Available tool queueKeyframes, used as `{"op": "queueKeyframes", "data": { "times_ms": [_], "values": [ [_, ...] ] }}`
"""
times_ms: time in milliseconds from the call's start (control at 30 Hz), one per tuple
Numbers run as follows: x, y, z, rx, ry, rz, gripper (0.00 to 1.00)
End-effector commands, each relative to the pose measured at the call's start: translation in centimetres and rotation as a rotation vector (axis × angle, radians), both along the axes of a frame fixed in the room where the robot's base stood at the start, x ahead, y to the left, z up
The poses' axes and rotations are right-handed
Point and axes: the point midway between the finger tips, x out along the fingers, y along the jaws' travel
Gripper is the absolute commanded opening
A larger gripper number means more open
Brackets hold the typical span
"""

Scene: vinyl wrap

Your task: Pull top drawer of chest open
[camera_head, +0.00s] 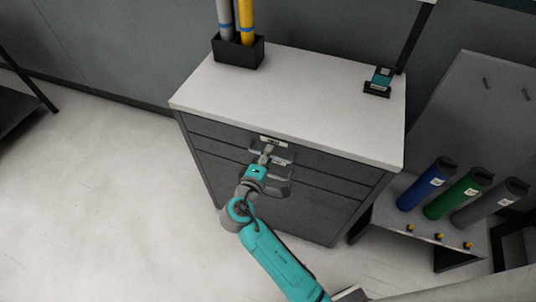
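The chest (215,157) is dark grey with a light top (300,105) and several drawers. Its top drawer (215,131) looks closed, flush with the front. A pale label plate and handle (273,140) are at the middle of the top drawer front. My teal and grey arm reaches up from the bottom of the picture. My gripper (266,152) is at that handle, close to the drawer front. The fingers are too small and overlap the handle, so I cannot tell whether they grip it. Lower handles are partly hidden behind my gripper and wrist.
A black holder (238,50) with grey and yellow rolls stands on the chest's back left. A small teal device (381,79) sits at its back right. A low stand at right holds blue (420,186), green (458,193) and grey rolls. The floor (90,190) at left is clear.

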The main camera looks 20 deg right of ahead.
Motion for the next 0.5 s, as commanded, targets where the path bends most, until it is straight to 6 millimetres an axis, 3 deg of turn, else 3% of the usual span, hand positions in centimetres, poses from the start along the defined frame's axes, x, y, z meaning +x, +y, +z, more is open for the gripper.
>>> {"op": "queueKeyframes", "data": {
  "times_ms": [367, 500],
  "values": [
    [0.42, -0.42, -0.09, 0.001, -0.001, 0.0, 0.37],
    [0.42, -0.41, -0.09, 0.001, -0.001, 0.0, 0.04]
  ]
}}
